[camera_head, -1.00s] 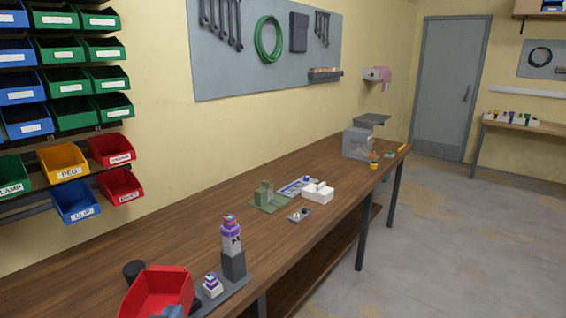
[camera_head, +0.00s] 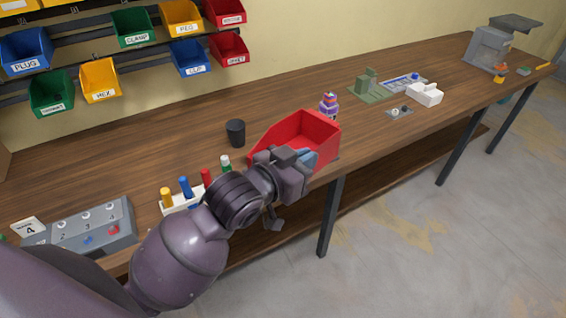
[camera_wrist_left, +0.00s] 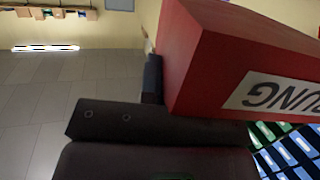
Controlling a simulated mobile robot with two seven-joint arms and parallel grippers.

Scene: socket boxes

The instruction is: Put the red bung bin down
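The red bung bin (camera_head: 312,128) is at the front edge of the workbench in the head view, open side up. My left gripper (camera_head: 303,160) is at its near side, with the fingers on its wall, and appears shut on it. In the left wrist view the bin (camera_wrist_left: 205,60) fills the upper right, its white BUNG label upside down, against the dark gripper fingers (camera_wrist_left: 152,90). I cannot tell whether the bin's underside touches the bench. My right gripper is not in view.
The wooden workbench (camera_head: 150,150) has a dark cup (camera_head: 236,132) left of the bin and a stacked purple piece (camera_head: 329,106) behind it. A white rack of coloured pegs (camera_head: 182,202) and a grey numbered box (camera_head: 90,228) stand left. Labelled bins hang on the wall.

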